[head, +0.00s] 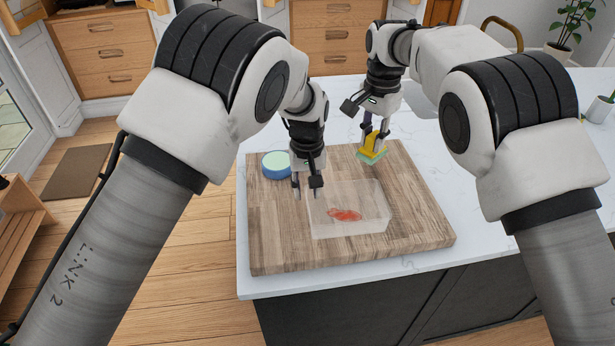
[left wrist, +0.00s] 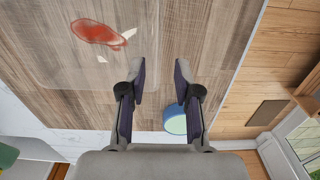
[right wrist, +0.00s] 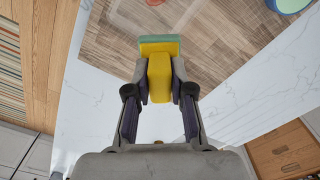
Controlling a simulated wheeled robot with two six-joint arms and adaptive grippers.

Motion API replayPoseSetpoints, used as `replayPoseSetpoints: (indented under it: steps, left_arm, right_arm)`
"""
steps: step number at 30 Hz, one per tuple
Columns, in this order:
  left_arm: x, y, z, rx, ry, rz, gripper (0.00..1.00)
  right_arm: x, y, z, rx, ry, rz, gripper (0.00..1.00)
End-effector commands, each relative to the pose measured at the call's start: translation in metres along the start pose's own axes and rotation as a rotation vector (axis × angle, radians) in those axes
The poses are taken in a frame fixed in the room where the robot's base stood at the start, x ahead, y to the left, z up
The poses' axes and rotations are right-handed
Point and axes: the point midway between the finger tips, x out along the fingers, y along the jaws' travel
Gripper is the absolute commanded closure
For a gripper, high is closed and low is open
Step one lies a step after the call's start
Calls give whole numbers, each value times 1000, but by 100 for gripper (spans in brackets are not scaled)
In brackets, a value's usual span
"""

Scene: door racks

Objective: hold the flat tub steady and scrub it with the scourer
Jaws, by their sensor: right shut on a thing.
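The flat tub (head: 370,212) is clear, with a red smear (head: 344,215) inside, and sits on a wooden board. The smear also shows in the left wrist view (left wrist: 97,32). My left gripper (head: 306,192) is open and empty at the tub's left back corner, pointing down; whether it touches the wall I cannot tell. My right gripper (right wrist: 160,85) is shut on the scourer (right wrist: 160,68), a yellow block with a green pad. In the head view the scourer (head: 374,147) is held above the board's back edge, behind the tub and apart from it.
The wooden board (head: 420,225) lies on a white marble counter (head: 450,150). A round blue container with a pale green top (head: 277,165) stands at the board's back left corner. The board right of the tub is clear. A potted plant (head: 572,30) stands far back right.

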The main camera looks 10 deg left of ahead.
Motion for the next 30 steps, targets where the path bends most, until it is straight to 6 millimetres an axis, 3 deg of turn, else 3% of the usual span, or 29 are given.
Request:
replayPoseSetpoints:
  steps: [6,12,21,23,24,29,30]
  left_arm:
    - [53,0,1,0,-3,0,68]
    - [80,0,0,0,-1,1,68]
    - [84,0,0,0,1,2,68]
    - [84,0,0,0,1,2,85]
    - [84,0,0,0,0,2,100]
    - [84,0,0,0,0,2,100]
    - [84,0,0,0,0,2,94]
  right_arm:
    - [0,0,0,0,0,0,100]
    - [0,0,0,0,0,0,100]
    - [0,0,0,0,0,0,100]
    - [0,0,0,0,0,0,100]
    - [0,0,0,0,0,0,100]
    - [0,0,0,0,0,0,100]
    - [0,0,0,0,0,0,100]
